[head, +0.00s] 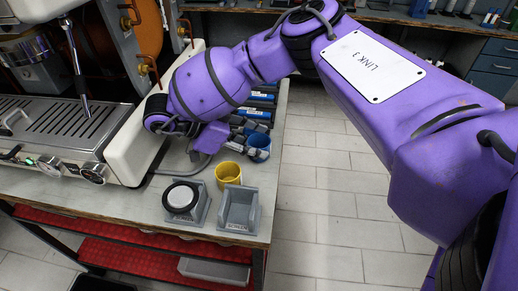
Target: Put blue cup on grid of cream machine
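The blue cup (260,142) stands near the right edge of the workbench, behind a yellow cup (228,175). My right gripper (249,142) is at the left side of the blue cup, with its dark fingers overlapping the cup in the picture. I cannot tell whether the fingers are closed on it, and part of the cup is hidden behind them. The cream machine (134,153) stands on the left, with a slotted metal grid (62,120) on its front. No cup shows on the grid. My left gripper is not in view.
A grey holder with a round black-and-white item (181,197) and an empty grey holder (239,210) stand at the bench's front edge. Blue-and-black packages (262,98) lie behind the blue cup. A lever (75,55) rises over the grid. The tiled floor (325,190) is clear.

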